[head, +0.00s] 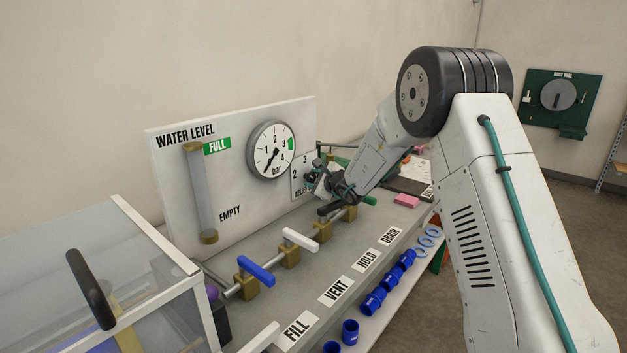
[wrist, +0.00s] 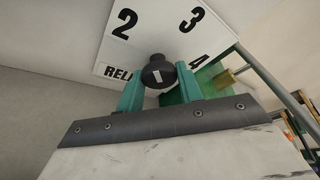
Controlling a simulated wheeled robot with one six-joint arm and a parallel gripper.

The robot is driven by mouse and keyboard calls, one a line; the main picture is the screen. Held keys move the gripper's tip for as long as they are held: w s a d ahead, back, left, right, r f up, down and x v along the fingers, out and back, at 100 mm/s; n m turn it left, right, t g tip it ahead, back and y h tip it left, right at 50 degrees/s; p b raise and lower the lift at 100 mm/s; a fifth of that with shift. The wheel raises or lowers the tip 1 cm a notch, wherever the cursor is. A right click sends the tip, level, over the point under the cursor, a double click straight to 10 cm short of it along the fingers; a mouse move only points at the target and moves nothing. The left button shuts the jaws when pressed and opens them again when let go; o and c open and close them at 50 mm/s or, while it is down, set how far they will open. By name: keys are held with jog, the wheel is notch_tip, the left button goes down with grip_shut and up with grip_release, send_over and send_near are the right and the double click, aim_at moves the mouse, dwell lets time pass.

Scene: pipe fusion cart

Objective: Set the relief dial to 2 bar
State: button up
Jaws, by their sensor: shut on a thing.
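The relief dial's white plate (head: 300,171) is on the right end of the panel in the head view, partly hidden by my gripper (head: 322,188). In the wrist view the plate (wrist: 153,37) shows the numbers 2, 3 and 4 and part of the word RELIEF. The dial's black round knob (wrist: 157,71) sits between the two teal fingers of my gripper (wrist: 159,86), which is shut on it. A short white mark shows on the knob. I cannot tell for certain which number it points to.
A round bar gauge (head: 271,149) and a water level tube (head: 201,195) are on the panel. Valves with blue (head: 256,270) and white (head: 299,239) handles stand in front. A clear-sided box (head: 140,260) is at the left. Blue fittings (head: 374,301) line the front shelf.

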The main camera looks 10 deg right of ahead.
jog(key=shift+f+n, duration=0.1)
jog(key=shift+n, duration=0.3)
dwell(0.3)
jog(key=o, duration=1)
jog(key=shift+s, duration=0.1)
jog(key=shift+c, duration=0.2)
